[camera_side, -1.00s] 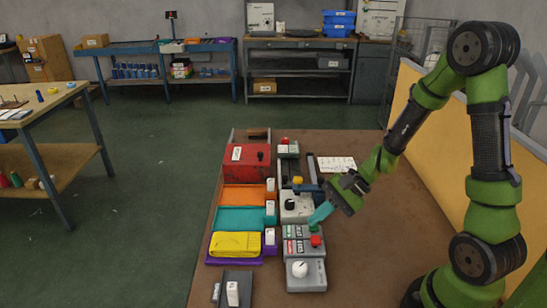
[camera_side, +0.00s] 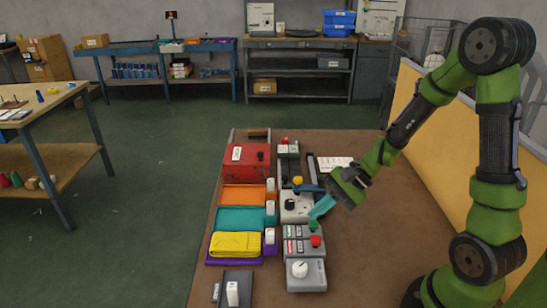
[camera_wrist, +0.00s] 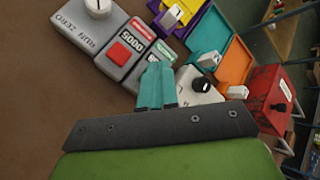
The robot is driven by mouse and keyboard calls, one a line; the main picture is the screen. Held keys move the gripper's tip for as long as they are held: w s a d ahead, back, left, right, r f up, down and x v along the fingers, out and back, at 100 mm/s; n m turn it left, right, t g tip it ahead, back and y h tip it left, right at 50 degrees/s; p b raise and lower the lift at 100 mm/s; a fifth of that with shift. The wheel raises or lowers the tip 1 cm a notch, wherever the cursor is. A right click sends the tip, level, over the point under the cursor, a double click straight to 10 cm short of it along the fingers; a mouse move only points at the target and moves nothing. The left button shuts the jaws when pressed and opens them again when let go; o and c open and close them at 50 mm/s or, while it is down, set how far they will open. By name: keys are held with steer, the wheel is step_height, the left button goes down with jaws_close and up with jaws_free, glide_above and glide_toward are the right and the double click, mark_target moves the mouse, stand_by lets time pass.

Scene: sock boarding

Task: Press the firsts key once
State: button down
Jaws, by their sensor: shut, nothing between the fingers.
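The grey counter box (camera_side: 290,252) stands in the right row on the brown table. It has a green key (camera_side: 313,224) behind a red key (camera_side: 316,241), with small green and red labelled displays at its left. No key label is readable as "firsts". In the wrist view the red key (camera_wrist: 118,53) is clear, while the green key is hidden behind my fingers. My gripper (camera_side: 315,211) is shut and empty, its teal fingertips angled down just above the green key. In the wrist view my fingertips (camera_wrist: 157,70) overlap the box edge. I cannot tell whether they touch the key.
A grey box with a white knob (camera_side: 300,269) stands in front. A box with a black knob (camera_side: 291,207) is close behind. Orange (camera_side: 240,196), teal (camera_side: 240,219) and purple (camera_side: 213,257) trays lie left. Table to the right is bare.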

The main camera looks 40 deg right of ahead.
steer(key=shift+r, duration=2.55)
steer(key=shift+f, duration=0.1)
steer(key=s+a+r+n+t+h, duration=0.2)
steer(key=s+r+n+h, duration=0.3)
steer(key=s+r+n, duration=0.4)
step_height(320, 180, up, 3)
steer(key=a+n, duration=0.1)
steer(key=n, duration=0.1)
steer(key=shift+n+h, duration=0.3)
